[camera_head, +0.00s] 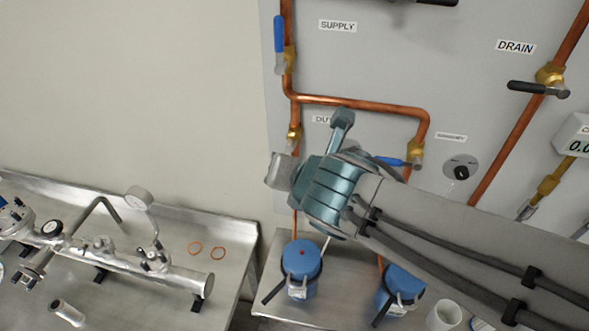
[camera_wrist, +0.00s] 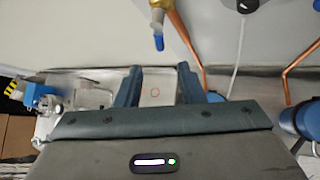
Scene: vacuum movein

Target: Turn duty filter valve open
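In the head view the duty valve (camera_head: 294,133) shows as a brass body on a copper pipe, beside the partly covered "DU..." label (camera_head: 320,119). My teal wrist and gripper are in front of the panel just below and right of it. They hide the valve's handle, so I cannot tell its position. In the wrist view my gripper (camera_wrist: 159,72) has its two blue-grey fingers spread apart, with nothing between them. A blue valve handle (camera_wrist: 158,42) hangs on a copper pipe beyond the fingertips, apart from them. I cannot tell which valve it belongs to.
The supply valve's blue handle (camera_head: 279,35) is above. Another blue handle (camera_head: 389,161) is right of my wrist. The drain valve's black handle (camera_head: 526,87) and a black knob (camera_head: 461,172) are further right. Blue canisters (camera_head: 301,260) stand below. A steel bench (camera_head: 235,270) is lower left.

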